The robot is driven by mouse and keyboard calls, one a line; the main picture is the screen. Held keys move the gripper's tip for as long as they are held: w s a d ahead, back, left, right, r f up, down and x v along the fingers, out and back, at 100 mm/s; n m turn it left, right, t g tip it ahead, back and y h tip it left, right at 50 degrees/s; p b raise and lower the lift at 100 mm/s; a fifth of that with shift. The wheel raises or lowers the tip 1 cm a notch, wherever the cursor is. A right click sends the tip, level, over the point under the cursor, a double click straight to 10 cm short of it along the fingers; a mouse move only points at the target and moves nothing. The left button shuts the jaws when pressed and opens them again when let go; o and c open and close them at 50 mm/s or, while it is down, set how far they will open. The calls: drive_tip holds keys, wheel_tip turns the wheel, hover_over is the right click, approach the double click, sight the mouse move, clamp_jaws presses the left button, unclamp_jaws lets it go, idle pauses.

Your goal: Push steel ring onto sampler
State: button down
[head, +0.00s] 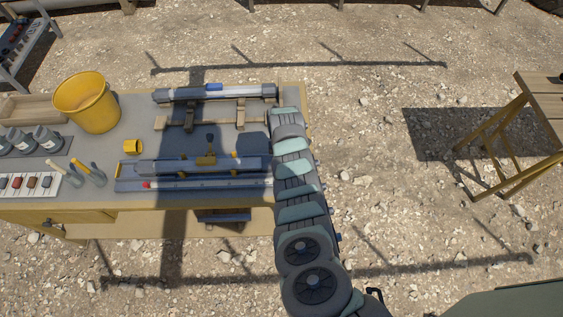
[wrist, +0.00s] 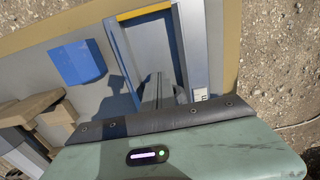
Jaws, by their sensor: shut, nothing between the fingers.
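A long steel tube (head: 222,93), which looks like the sampler, lies sideways across wooden stands at the back of the bench. It has dark end pieces and a blue patch on top. I cannot pick out a separate steel ring for certain; a dark collar (head: 269,91) sits at the tube's right end. In the head view my arm hides the gripper at the bench's right end.
A blue-grey trough (head: 190,167) and a long rail (head: 215,184) lie along the bench front. A yellow bucket (head: 87,102), yellow cup (head: 132,146) and several bottles stand left. A blue block (wrist: 77,62) shows in the wrist view. Gravel lies right of the bench.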

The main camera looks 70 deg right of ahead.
wheel_tip(320, 180, up, 10)
drive_tip(key=p, duration=0.5)
drive_tip(key=shift+w+f, duration=0.1)
drive_tip(key=shift+f, duration=0.05)
